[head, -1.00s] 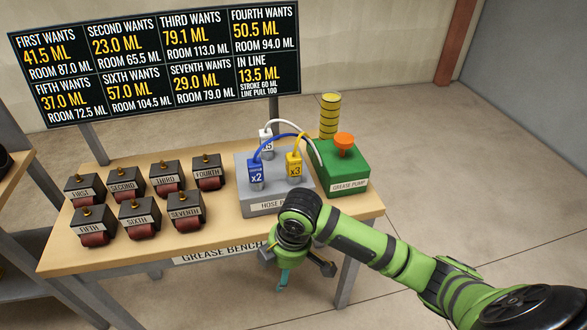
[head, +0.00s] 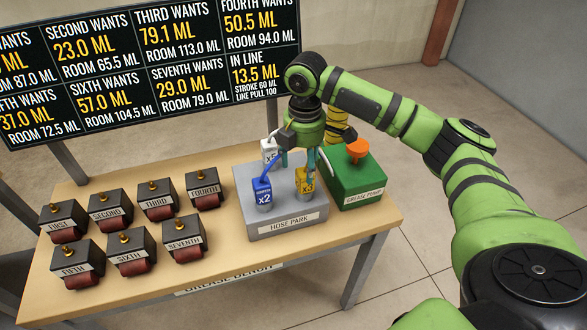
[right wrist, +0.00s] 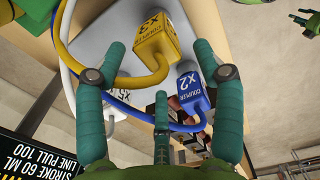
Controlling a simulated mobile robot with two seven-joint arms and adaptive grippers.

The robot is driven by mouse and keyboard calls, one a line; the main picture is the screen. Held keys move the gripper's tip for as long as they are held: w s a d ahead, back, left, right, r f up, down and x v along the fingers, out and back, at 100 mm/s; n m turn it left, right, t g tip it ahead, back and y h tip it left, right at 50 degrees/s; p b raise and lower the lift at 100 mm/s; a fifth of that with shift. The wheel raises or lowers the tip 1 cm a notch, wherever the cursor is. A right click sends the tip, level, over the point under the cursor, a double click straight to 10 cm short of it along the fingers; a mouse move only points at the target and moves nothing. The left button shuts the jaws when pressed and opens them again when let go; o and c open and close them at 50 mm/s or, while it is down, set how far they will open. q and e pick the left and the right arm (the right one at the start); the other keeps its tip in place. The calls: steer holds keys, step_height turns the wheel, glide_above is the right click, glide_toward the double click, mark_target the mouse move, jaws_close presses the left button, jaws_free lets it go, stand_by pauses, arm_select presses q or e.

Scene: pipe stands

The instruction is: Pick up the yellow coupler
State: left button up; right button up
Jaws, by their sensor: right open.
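The yellow coupler (head: 306,181), marked x3, stands upright in the right part of the grey hose park (head: 287,229). It also shows in the right wrist view (right wrist: 153,38), with its yellow hose curving away. My right gripper (head: 298,160) hangs fingers down over the hose park, at the yellow coupler's upper end. Its fingers are spread and hold nothing; in the right wrist view (right wrist: 160,70) the yellow coupler lies between and beyond them. Whether a finger touches it I cannot tell. My left gripper is not in the head view.
The blue x2 coupler (head: 262,191) stands close to the left of the yellow one, and the white x5 coupler (head: 269,150) behind. The green grease pump (head: 355,178) with an orange top is at the right. Several labelled dark blocks fill the bench's left side.

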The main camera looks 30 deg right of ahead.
mark_target(305, 182)
steer(key=shift+w+f, duration=0.1)
steer(key=shift+f, duration=0.15)
steer(key=f, duration=0.1)
steer(key=f+p, duration=0.2)
steer(key=shift+s+d+f, duration=0.3)
steer(key=shift+s, duration=0.1)
step_height(305, 182, down, 2)
steer(key=shift+w+f, duration=0.15)
steer(key=shift+f, duration=0.25)
steer(key=c, duration=1.1)
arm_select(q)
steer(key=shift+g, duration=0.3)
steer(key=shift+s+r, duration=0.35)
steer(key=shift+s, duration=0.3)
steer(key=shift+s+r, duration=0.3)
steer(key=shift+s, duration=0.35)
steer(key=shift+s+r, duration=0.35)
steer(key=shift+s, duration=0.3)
arm_select(e)
steer(key=shift+r, duration=0.1)
steer(key=shift+c, duration=0.3)
